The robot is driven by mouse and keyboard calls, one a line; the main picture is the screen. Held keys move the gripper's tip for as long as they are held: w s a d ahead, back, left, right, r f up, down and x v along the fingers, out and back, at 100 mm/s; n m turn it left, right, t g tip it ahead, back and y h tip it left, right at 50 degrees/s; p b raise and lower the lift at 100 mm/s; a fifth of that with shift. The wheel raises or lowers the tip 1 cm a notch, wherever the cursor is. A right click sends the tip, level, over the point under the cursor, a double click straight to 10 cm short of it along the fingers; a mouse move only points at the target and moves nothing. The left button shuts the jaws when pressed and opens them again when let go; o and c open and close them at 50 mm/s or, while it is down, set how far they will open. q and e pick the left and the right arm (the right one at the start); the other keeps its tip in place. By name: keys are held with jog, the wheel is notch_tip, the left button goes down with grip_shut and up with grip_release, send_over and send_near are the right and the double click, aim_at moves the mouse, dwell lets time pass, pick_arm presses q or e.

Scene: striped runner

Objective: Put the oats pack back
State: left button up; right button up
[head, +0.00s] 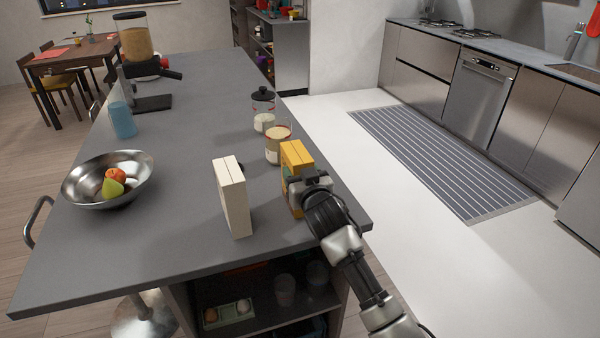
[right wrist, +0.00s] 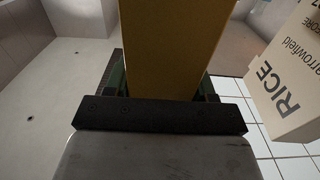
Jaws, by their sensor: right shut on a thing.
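A yellow pack (head: 290,165) is at the right edge of the grey island, upright; I take it for the oats pack, but no name on it can be read. My right gripper (head: 301,187) is shut on it from the near right side. In the right wrist view the yellow pack (right wrist: 177,45) stands between the fingers. I cannot tell whether its base touches the countertop. A white pack (head: 233,200) stands just left of it, apart; the right wrist view shows it as the rice pack (right wrist: 288,85). My left gripper is not in view.
Behind the yellow pack stand a jar with pale contents (head: 278,147) and a dark-lidded jar (head: 263,108). A metal bowl with fruit (head: 80,192) and a blue cup (head: 122,120) are at the left. The island's middle is clear. Open shelves (head: 255,325) lie below the near edge.

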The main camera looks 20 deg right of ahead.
jog(key=shift+f, duration=0.15)
jog(key=o, duration=1.1)
jog(key=s+b, duration=0.1)
jog(key=s, duration=1.1)
jog(key=shift+d+r, duration=0.25)
jog(key=shift+f, duration=0.1)
